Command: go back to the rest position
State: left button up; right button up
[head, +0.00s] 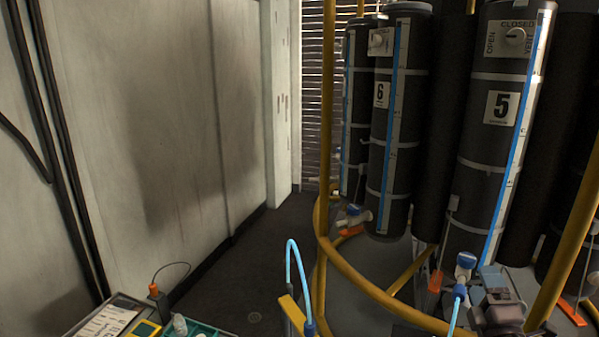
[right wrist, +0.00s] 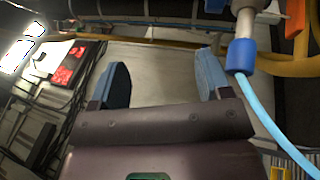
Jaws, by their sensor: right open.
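My right gripper (head: 492,283) is at the lower right of the head view, in front of the dark cylinder marked 5 (head: 498,135). In the right wrist view its two blue-grey fingers (right wrist: 163,78) stand wide apart with nothing between them. A blue fitting (head: 466,262) with a light blue hose (head: 454,312) is just left of this gripper. The fitting also shows right of the fingers in the right wrist view (right wrist: 240,56). I cannot tell whether it touches the gripper. My left gripper is not in view.
A yellow rail (head: 362,287) curves around the dark cylinders, including one marked 6 (head: 392,120). A pale wall (head: 160,110) stands on the left. A tray with instruments (head: 205,329) is at the bottom left. Dark floor (head: 240,265) lies open between the wall and the rail.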

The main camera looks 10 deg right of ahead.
jog(key=s+a+f+m+g+y, duration=0.1)
jog(key=s+a+f+m+g, duration=0.25)
jog(key=f+m, duration=0.35)
jog(key=s+a+f+m+g+y, duration=0.1)
jog(key=s+a+f+m+g, duration=0.1)
jog(key=a+f+m, duration=0.45)
jog(key=s+a+f+g+y, duration=0.1)
jog(key=s+a+f+y, duration=0.1)
jog(key=s+a+f, duration=0.2)
jog(key=s+a+f+m+g+y, duration=0.1)
jog(key=s+a+f+g, duration=0.1)
jog(key=s+a+f, duration=0.2)
jog(key=s+f, duration=0.3)
jog(key=f, duration=0.1)
jog(key=shift+s+f+y, duration=0.3)
jog(key=shift+s+y, duration=0.05)
jog(key=shift+y, duration=0.05)
jog(key=shift+a+g, duration=0.1)
jog(key=shift+g, duration=0.15)
